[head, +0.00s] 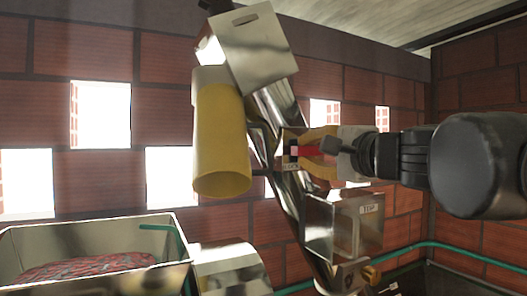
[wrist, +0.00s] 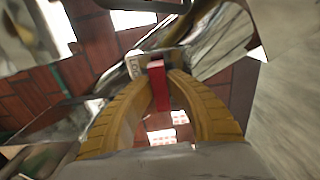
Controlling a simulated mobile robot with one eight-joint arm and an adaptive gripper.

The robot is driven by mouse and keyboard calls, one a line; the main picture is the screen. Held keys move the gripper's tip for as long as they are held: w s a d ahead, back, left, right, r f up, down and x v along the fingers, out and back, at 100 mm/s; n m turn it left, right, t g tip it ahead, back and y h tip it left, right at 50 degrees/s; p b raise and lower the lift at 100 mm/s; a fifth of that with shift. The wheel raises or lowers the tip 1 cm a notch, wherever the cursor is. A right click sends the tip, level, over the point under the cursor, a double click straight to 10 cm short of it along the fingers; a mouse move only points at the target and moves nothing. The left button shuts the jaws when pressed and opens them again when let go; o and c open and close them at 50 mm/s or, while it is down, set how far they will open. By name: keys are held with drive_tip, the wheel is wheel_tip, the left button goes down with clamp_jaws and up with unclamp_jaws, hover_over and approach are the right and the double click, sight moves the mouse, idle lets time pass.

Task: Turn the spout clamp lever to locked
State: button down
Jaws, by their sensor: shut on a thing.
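In the wrist view the red lever (wrist: 157,85) stands between the two yellow fingertips of my gripper (wrist: 162,80). The lever's pivot end is partly hidden.
A yellow spout tube (head: 221,140) hangs just left of the clamp under a metal box (head: 250,45). A metal bin (head: 165,225) with reddish contents stands at the lower left. Brick walls surround the place.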

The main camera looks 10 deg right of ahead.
drive_tip(key=c, duration=1.3)
unclamp_jaws()
drive_tip(key=shift+w, duration=0.1)
drive_tip(key=shift+c, duration=0.2)
drive_tip(key=v, duration=1.2)
drive_tip(key=s+a+f+n+g+b, duration=0.1)
drive_tip(key=a+f+n+g+b, duration=0.35)
drive_tip(key=f, duration=1.05)
drive_tip(key=f+n+b, duration=0.1)
drive_tip(key=f+b, duration=0.7)
drive_tip(key=f, duration=0.8)
drive_tip(key=s+a+f+n+g+b, duration=0.1)
drive_tip(key=a+f+n+g+b, duration=0.15)
drive_tip(key=f+b, duration=0.85)
drive_tip(key=s+d+f+n+g+h+b, duration=0.1)
drive_tip(key=f+b, duration=0.5)
drive_tip(key=f, duration=1.4)
drive_tip(key=s+d+f+n+g+h+b, duration=0.2)
drive_tip(key=s+d+f+n+h+b, duration=0.1)
drive_tip(key=f, duration=1.8)
drive_tip(key=s+n+h+b, duration=0.1)
drive_tip(key=s+n+b, duration=0.1)
drive_tip(key=b, duration=0.1)
drive_tip(key=shift+d+h+b, duration=0.3)
drive_tip(key=shift+d, duration=0.05)
